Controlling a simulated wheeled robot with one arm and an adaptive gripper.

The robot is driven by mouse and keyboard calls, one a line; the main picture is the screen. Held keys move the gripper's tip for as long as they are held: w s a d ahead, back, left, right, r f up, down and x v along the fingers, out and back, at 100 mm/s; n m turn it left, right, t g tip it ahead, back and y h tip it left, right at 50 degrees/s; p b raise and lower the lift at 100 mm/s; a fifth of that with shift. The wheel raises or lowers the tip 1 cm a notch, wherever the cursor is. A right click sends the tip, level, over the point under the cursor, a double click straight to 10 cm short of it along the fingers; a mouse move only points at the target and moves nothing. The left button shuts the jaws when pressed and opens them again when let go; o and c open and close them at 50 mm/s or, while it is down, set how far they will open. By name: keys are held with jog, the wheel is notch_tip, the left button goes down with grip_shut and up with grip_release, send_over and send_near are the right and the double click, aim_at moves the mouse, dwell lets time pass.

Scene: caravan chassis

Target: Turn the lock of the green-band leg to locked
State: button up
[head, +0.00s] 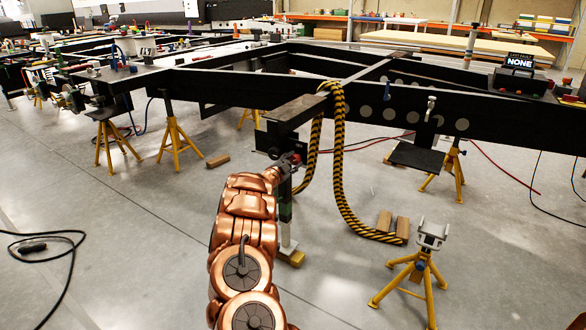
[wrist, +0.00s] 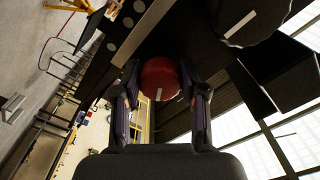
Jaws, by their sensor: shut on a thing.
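The leg (head: 287,228) with a green band stands below the black chassis beam in the head view, its foot on a wooden block. My gripper (head: 287,163) is at the upper part of this leg, partly hidden by my copper arm. In the wrist view my gripper (wrist: 161,92) has its two fingers on either side of a round red knob (wrist: 160,75), the lock, and is shut on it. A short white mark runs roughly upright on the knob's lower face.
A larger black round part (wrist: 255,15) with a white mark is close by in the wrist view. A yellow-black rope (head: 340,165) hangs right of the leg. A yellow stand (head: 415,280) and wooden blocks (head: 393,225) are at right. The floor at left is mostly clear.

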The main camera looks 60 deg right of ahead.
jog(key=m+b, duration=0.5)
jog(key=shift+f+m+b, duration=0.1)
jog(key=shift+m+b, duration=0.5)
jog(key=shift+m, duration=0.1)
jog(key=o, duration=1.1)
jog(key=shift+r, duration=0.2)
jog(key=shift+o, duration=0.2)
jog(key=shift+a, duration=0.1)
jog(key=a, duration=1.1)
jog(key=shift+s+a, duration=0.2)
jog(key=shift+a, duration=0.2)
